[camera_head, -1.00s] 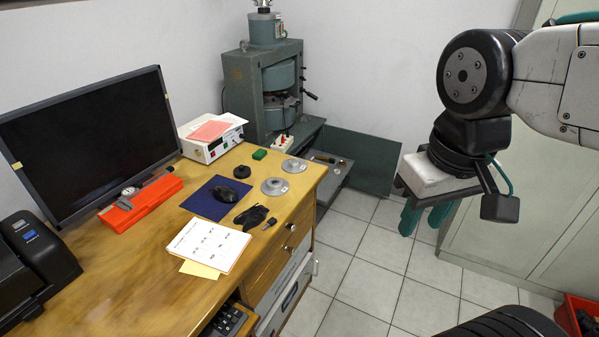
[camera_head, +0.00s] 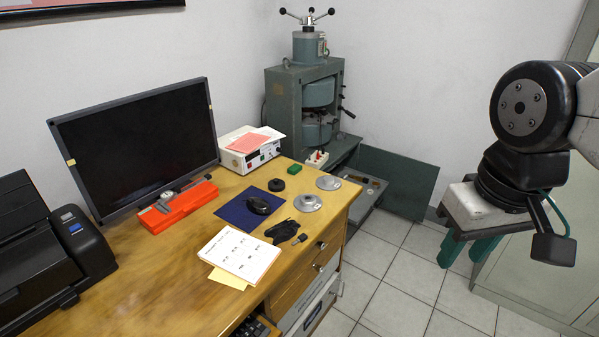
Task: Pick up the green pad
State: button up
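The green pad (camera_head: 293,169) is a small green block lying on the wooden desk, near its back edge. It sits between the white instrument box and a grey metal disc. My gripper (camera_head: 463,252) hangs at the right of the view, over the tiled floor and well away from the desk and the pad. Its two green fingers point down and stand apart, with nothing visible between them.
Around the pad are a black round piece (camera_head: 276,185), two grey discs (camera_head: 328,183) (camera_head: 307,203) and the white instrument box (camera_head: 250,150). The green magnet machine (camera_head: 318,95) stands behind the desk (camera_head: 190,280). A monitor (camera_head: 140,145) stands at left. Tiled floor lies between desk and arm.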

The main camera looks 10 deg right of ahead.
aim_at(295, 168)
jog(key=z, duration=0.45)
jog(key=k, duration=1.05)
jog(key=z, duration=1)
jog(key=i, duration=2.25)
jog(key=u, duration=0.65)
jog(key=i, duration=0.95)
jog(key=u, duration=1.55)
jog(key=i, duration=0.85)
jog(key=u, duration=0.75)
